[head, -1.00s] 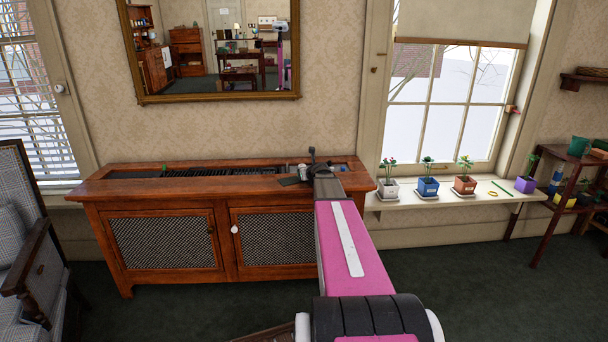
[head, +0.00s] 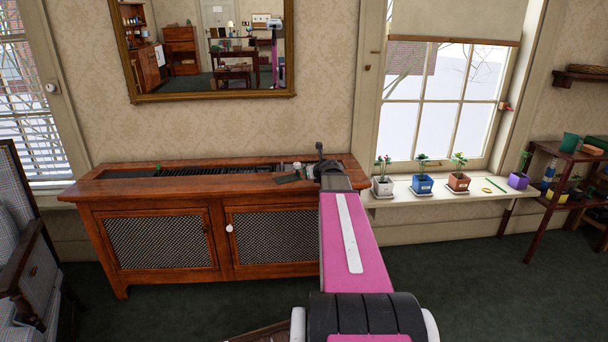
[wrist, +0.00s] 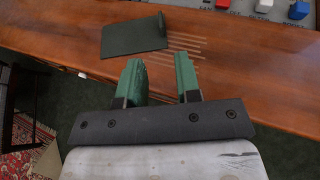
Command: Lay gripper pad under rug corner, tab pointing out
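The gripper pad (wrist: 130,37) is a thin dark green sheet with a raised edge at its right, lying flat on the wooden cabinet top in the wrist view. It also shows as a small dark patch in the head view (head: 289,179). My gripper (wrist: 158,62) is open and empty, its two green fingers apart, just short of the pad in the wrist picture. In the head view my gripper (head: 326,165) is over the cabinet's right end, partly hidden by my arm.
The wooden cabinet (head: 150,190) has mesh doors and a slotted top. Potted plants stand on the windowsill (head: 400,199) at right. An armchair (head: 25,265) is at left.

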